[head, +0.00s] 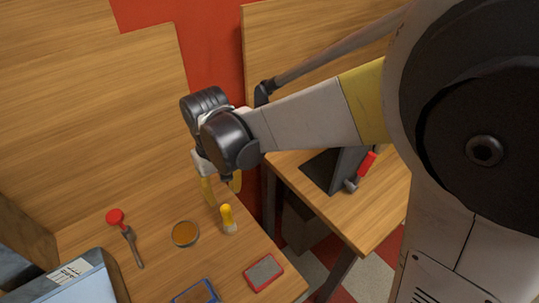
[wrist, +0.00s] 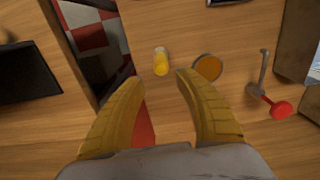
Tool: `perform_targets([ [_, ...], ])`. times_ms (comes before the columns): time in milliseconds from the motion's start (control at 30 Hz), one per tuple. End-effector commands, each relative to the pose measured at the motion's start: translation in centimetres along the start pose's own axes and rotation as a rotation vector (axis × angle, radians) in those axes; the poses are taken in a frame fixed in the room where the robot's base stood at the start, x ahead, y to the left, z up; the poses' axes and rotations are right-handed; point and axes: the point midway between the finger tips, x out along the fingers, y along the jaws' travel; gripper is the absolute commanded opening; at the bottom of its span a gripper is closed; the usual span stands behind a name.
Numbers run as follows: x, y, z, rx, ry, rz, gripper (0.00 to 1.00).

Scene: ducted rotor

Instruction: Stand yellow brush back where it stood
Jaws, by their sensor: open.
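The yellow brush (head: 228,218) stands upright on the wooden table, near its right edge in the head view. In the wrist view it (wrist: 161,62) shows just beyond my fingertips, clear of both. My gripper (head: 222,190) is above the table, over and a little behind the brush. In the wrist view my gripper (wrist: 156,76) has its two yellow fingers spread apart with nothing between them.
A round orange-brown dish (head: 185,234) sits left of the brush. A red-handled tool (head: 125,235) lies farther left. A red-framed tile (head: 263,272) and a blue-framed one (head: 196,293) lie in front. A second table (head: 365,215) holding a red-handled hammer (head: 362,171) stands right, across a gap.

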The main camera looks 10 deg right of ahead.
Motion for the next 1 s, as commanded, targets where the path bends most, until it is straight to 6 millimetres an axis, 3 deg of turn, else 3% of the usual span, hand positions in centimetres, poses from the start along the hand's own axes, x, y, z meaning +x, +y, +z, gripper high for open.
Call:
perform_targets([
  [167, -3.1, 3.4, 2.2, 0.071, 0.086, 0.003, 0.4],
  [300, -6.6, 7.7, 6.0, 0.175, 0.223, 0.019, 0.4],
  [500, -9.4, 12.5, 12.1, 0.318, 0.422, 0.069, 0.4],
  [733, -9.9, 15.0, 16.5, 0.418, 0.567, 0.128, 0.4],
  [1000, -10.0, 15.5, 17.3, 0.437, 0.6, 0.143, 0.4],
])
